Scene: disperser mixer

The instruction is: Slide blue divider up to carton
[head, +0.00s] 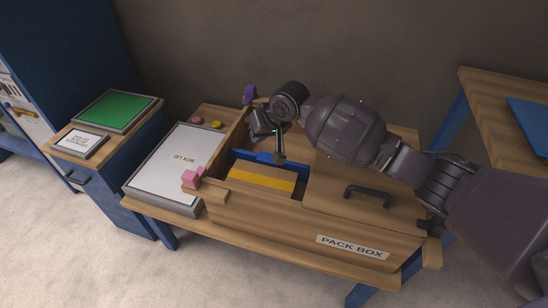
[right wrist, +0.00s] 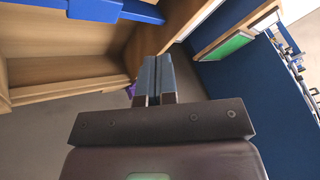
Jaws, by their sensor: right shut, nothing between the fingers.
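The blue divider (head: 258,155) stands across the open part of the pack box (head: 326,228), on the far side of the brown carton (head: 262,170) with its yellow band. I cannot tell how wide the gap between divider and carton is. The divider also shows along the top of the right wrist view (right wrist: 140,12), with a paler patch on it. My right gripper (head: 279,158) is shut and empty, pointing down at the divider in the head view. Whether its tips touch the divider cannot be told. My left gripper is out of view.
A wooden lid with a black handle (head: 367,194) covers the box's right part. Left of the box are a white board marked "BOX LID" (head: 172,160), pink blocks (head: 192,178) and small yellow and pink pieces. A purple piece (head: 249,94) stands behind the box.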

